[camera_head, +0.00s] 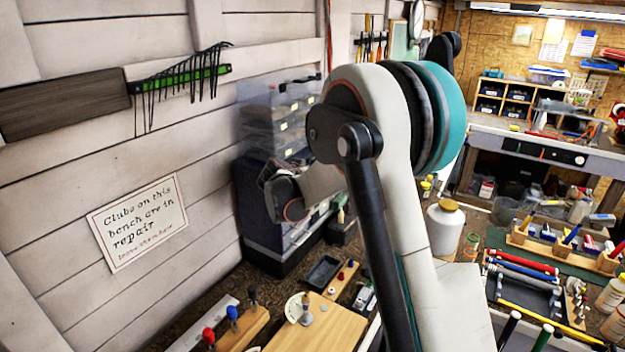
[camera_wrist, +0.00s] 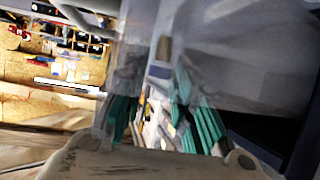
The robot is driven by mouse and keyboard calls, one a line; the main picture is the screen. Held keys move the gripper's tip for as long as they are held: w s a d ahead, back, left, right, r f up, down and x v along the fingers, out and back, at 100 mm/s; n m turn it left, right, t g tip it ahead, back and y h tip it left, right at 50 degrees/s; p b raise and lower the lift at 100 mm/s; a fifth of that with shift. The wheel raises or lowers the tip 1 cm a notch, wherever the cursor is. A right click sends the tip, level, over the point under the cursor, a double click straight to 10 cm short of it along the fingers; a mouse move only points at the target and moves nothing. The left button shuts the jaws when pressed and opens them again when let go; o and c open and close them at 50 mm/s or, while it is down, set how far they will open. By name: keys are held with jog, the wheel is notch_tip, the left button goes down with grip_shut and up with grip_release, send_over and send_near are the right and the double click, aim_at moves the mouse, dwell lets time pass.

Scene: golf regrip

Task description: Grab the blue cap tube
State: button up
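I cannot single out the blue cap tube with certainty. A small white item with a blue end (camera_head: 601,217) lies at the far right of the head view, by a wooden rack; it is too small to tell if it is a tube. A blue-topped piece (camera_head: 232,313) also stands in a wooden block at the lower left. In the wrist view my gripper (camera_wrist: 160,105) shows two teal fingers apart, with nothing clear held between them. That view is blurred and tilted. In the head view my arm hides much of the middle, and my fingers are not clearly visible.
A stack of clear drawers (camera_head: 275,115) stands on a dark cabinet (camera_head: 262,215) against the wall, close behind my arm. A white jar (camera_head: 445,228) stands right of my arm. The right bench is crowded with racks, grips in a dark tray (camera_head: 522,290) and bottles.

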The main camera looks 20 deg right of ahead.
jog(key=shift+w+d+f, duration=0.2)
jog(key=shift+w+d, duration=0.05)
grip_shut()
jog(key=shift+r, duration=0.1)
